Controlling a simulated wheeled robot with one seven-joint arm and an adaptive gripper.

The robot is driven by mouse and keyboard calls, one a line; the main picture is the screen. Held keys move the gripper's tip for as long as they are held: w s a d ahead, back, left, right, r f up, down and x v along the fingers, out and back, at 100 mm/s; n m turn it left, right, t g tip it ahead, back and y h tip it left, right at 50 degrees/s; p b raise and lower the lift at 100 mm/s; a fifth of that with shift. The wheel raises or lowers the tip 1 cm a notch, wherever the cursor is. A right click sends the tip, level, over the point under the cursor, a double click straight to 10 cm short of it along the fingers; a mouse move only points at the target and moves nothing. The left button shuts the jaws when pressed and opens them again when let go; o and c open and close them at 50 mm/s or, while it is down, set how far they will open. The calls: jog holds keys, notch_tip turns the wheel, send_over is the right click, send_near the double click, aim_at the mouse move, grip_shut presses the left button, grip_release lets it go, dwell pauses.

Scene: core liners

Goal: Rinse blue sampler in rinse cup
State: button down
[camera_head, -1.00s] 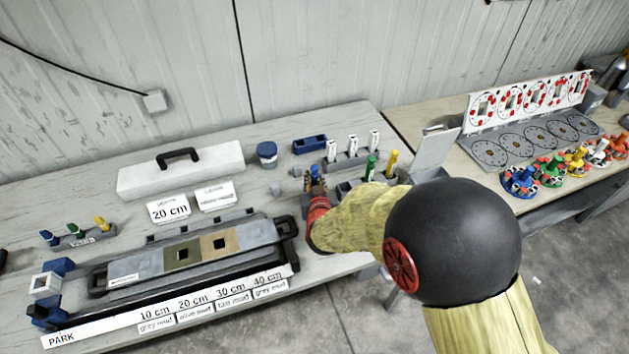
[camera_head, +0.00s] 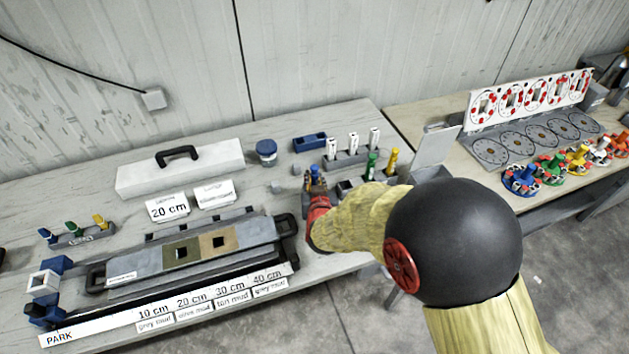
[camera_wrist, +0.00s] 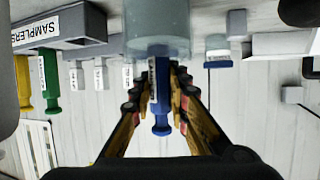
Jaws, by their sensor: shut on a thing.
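The blue sampler (camera_head: 315,171) is upright in my gripper (camera_head: 315,188), between the long core tray and the sampler rack. In the wrist view, which is upside down, the sampler's blue handle (camera_wrist: 161,95) sits between the two fingers of my gripper (camera_wrist: 160,85), and they are shut on it. A grey, translucent cylinder (camera_wrist: 157,28), which looks like the rinse cup, overlaps the sampler's lower end. I cannot tell how deep the sampler is in it. The cup is hidden behind my gripper and arm in the head view.
The sampler rack (camera_wrist: 72,25) holds a green sampler (camera_head: 371,165) and a yellow sampler (camera_head: 392,161) close to the right. White tubes (camera_head: 353,145) stand behind. A blue-lidded jar (camera_head: 266,152) and a small grey block (camera_head: 276,187) are to the left. The core tray (camera_head: 130,268) lies front left.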

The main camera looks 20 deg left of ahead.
jog(key=shift+r, duration=0.4)
jog(key=shift+f, duration=0.15)
jog(key=shift+f+b, duration=0.5)
jog(key=shift+f, duration=0.1)
jog(key=shift+r, duration=0.2)
jog(key=shift+r+p, duration=0.45)
jog(key=shift+r, duration=0.1)
jog(key=shift+f, duration=0.1)
jog(key=shift+f+b, duration=0.65)
jog(key=shift+r, duration=0.1)
